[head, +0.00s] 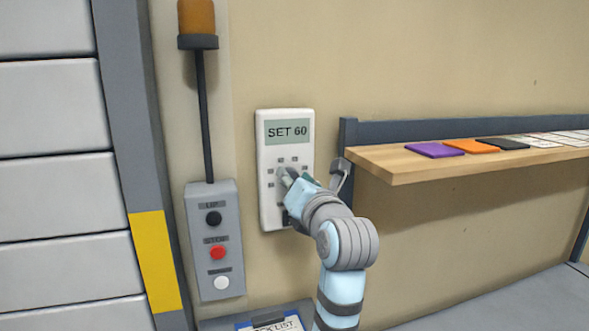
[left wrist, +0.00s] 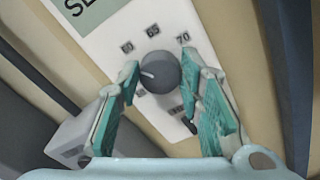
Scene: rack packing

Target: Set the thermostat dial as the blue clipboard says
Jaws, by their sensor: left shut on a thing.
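The white thermostat (head: 299,150) is on the wall, and its display reads "SET 60". Its round grey dial (left wrist: 160,72) shows in the left wrist view, with marks 60, 65 and 70 around its upper side. The dial's white pointer line is on its left side, near the 60 side. My left gripper (head: 286,178) is at the dial, its teal fingers either side of it and shut on it. It hides most of the dial in the head view. A blue clipboard (head: 240,327) with a paper lies at the bottom edge, mostly cut off. My right gripper is not in view.
A grey control box (head: 229,262) with black, red and white buttons is left of the thermostat, under an orange lamp (head: 197,17). A wooden shelf (head: 400,165) at right holds purple, orange and black flat items and several papers. A shutter door is at far left.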

